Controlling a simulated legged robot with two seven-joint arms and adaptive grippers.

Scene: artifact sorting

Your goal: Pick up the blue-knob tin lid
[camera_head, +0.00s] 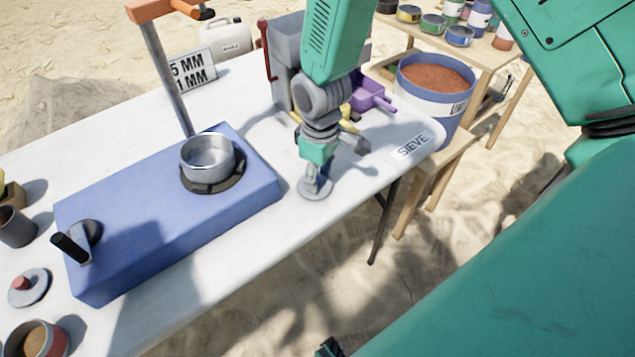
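A grey tin lid (316,194) lies on the white table near its front edge, right of the blue box. Its knob is mostly hidden by my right gripper, and its colour is hard to make out. My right gripper (318,172) points down directly over this lid, its fingers at the knob. The fingers are too small and overlapped to tell whether they grip it. My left gripper is not in view.
A blue box (160,215) with a metal pan (207,157) and black-handled lever fills the table's middle. A red-knob lid (28,288) and tins lie at left. A sand-filled bucket (435,85) stands right, beyond the SIEVE label (412,146).

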